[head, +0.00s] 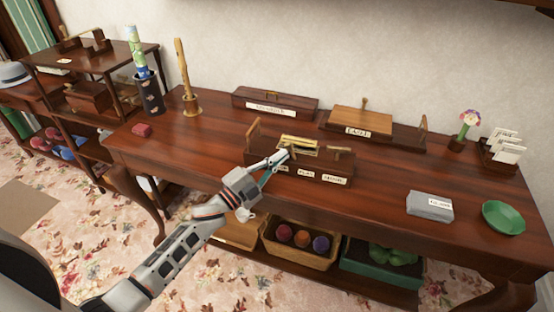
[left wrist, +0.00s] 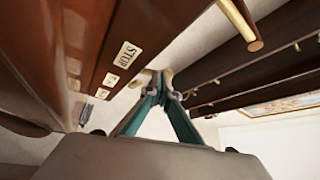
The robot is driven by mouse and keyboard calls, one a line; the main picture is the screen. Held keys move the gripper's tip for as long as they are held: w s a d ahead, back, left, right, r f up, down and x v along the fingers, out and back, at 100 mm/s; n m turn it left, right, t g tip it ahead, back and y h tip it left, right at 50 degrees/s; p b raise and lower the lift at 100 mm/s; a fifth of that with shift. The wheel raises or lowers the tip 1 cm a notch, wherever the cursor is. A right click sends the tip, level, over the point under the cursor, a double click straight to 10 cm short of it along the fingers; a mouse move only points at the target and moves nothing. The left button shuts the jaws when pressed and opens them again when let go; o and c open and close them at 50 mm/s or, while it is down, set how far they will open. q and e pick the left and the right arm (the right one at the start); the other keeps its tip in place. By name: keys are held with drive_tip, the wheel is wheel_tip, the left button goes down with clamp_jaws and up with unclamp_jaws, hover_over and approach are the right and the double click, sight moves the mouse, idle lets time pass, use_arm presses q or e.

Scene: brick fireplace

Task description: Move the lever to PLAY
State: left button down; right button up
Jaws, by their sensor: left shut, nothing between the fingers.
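The music box (head: 318,166) is a dark wooden box on the table, with brass parts on top and a row of small pale labels on its front. The middle label seems to read PLAY (head: 306,174); the left one is partly covered by my gripper. In the left wrist view a label reading STOP (left wrist: 130,55) shows, with smaller labels beyond it. My left gripper (head: 280,158) is at the box's front left, fingers shut and empty; its teal fingers also show in the left wrist view (left wrist: 160,82). I cannot clearly make out the lever or whether the fingertips touch it. My right gripper is not in view.
Behind stand a long closed box (head: 275,103) and a box labelled EASEL or similar (head: 365,122). A grey box (head: 430,206) and a green bowl (head: 503,217) stand to the right.

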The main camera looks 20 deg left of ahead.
use_arm(q)
drive_tip(key=shift+r+p, duration=0.2)
drive_tip(key=shift+p, duration=0.15)
drive_tip(key=shift+m, duration=0.4)
drive_tip(key=shift+p, duration=0.3)
drive_tip(key=shift+d+g, duration=0.1)
drive_tip(key=shift+g, duration=0.2)
